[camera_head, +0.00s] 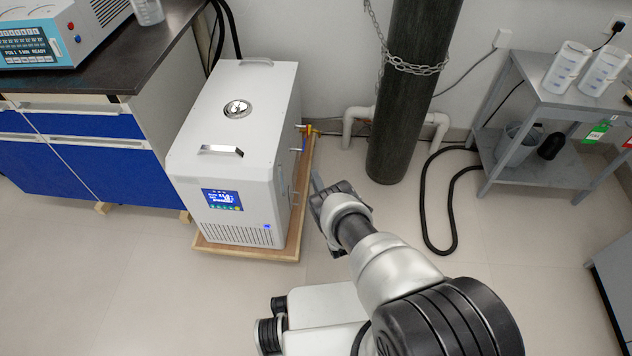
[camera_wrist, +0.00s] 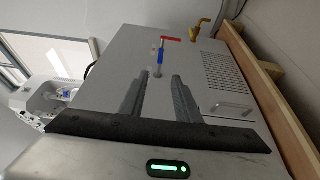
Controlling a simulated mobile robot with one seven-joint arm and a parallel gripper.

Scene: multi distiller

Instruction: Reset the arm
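My arm reaches forward in the head view, with my gripper (camera_head: 318,186) beside the right side of the white chiller box (camera_head: 232,160). In the wrist view my gripper (camera_wrist: 160,80) has its two grey fingers apart, with nothing held between them. The side panel of the box (camera_wrist: 120,60) fills much of that view. A small valve with a blue and red handle (camera_wrist: 162,54) sticks out of the panel just beyond the fingertips. It looks apart from them, though the exact distance is hard to tell.
The box stands on a wooden base (camera_head: 247,251). A brass fitting (camera_wrist: 197,33) shows beyond the valve. A dark gas cylinder (camera_head: 411,100) with a chain, a black hose (camera_head: 424,205) and a grey cart (camera_head: 541,98) stand right. A blue-drawered bench (camera_head: 85,160) is left. Front-left floor is clear.

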